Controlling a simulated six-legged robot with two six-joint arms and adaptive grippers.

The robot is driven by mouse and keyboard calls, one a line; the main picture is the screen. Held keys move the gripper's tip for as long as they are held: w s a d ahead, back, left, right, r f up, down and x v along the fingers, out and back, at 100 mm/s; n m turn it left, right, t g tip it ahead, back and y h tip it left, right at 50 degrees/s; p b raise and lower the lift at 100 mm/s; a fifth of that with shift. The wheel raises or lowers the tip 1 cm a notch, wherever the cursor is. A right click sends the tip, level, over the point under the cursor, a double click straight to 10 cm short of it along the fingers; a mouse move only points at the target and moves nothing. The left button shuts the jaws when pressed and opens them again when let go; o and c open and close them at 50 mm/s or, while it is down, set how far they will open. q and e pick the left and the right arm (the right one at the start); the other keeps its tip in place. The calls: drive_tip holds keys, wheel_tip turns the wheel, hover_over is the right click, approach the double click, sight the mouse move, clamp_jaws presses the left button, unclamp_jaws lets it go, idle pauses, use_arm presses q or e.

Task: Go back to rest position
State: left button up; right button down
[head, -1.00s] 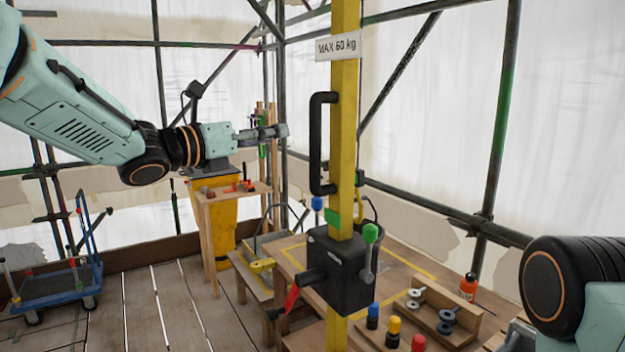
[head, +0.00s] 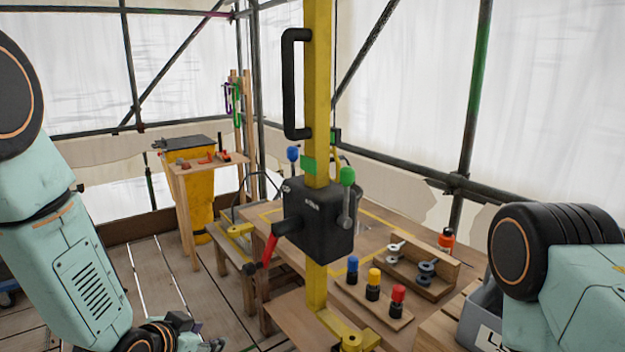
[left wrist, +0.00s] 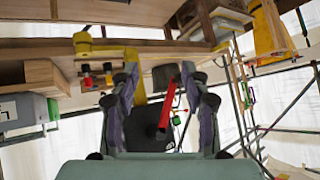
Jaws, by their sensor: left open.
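My left arm hangs down at the left of the head view, and its gripper (head: 208,344) is cut by the bottom edge. In the left wrist view, which looks upside down, the left gripper (left wrist: 160,78) is open with its two fingers apart. Nothing sits between the fingertips; a red handle (left wrist: 167,108) shows behind them. My right arm shows only as a dark joint and pale green link at the right of the head view; its gripper is out of view.
A yellow mast (head: 317,100) with a black box (head: 318,222) stands in the middle. Behind it is a wooden bench (head: 385,215) with a block of coloured knobs (head: 375,310). A yellow bin (head: 202,205) stands back left. Floor at left is open.

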use_arm(q)
drive_tip(key=s+a+f+n+g+y+b, duration=0.1)
drive_tip(key=s+f+n+g+b, duration=0.2)
drive_tip(key=s+f, duration=1.1)
drive_tip(key=s+a+f+n+g+y+b, duration=0.1)
drive_tip(key=s+f+g+b, duration=0.5)
drive_tip(key=s+f, duration=0.9)
drive_tip(key=s+a+n+b, duration=0.1)
drive_tip(key=s+n, duration=0.1)
drive_tip(key=s, duration=0.3)
drive_tip(key=shift+s+y, duration=0.2)
drive_tip(key=shift+y, duration=0.1)
use_arm(e)
wheel_tip(320, 180, down, 11)
drive_tip(key=shift+r, duration=0.2)
use_arm(q)
drive_tip(key=shift+d+r, duration=0.1)
drive_tip(key=shift+w, duration=0.1)
use_arm(e)
drive_tip(key=shift+a, duration=0.15)
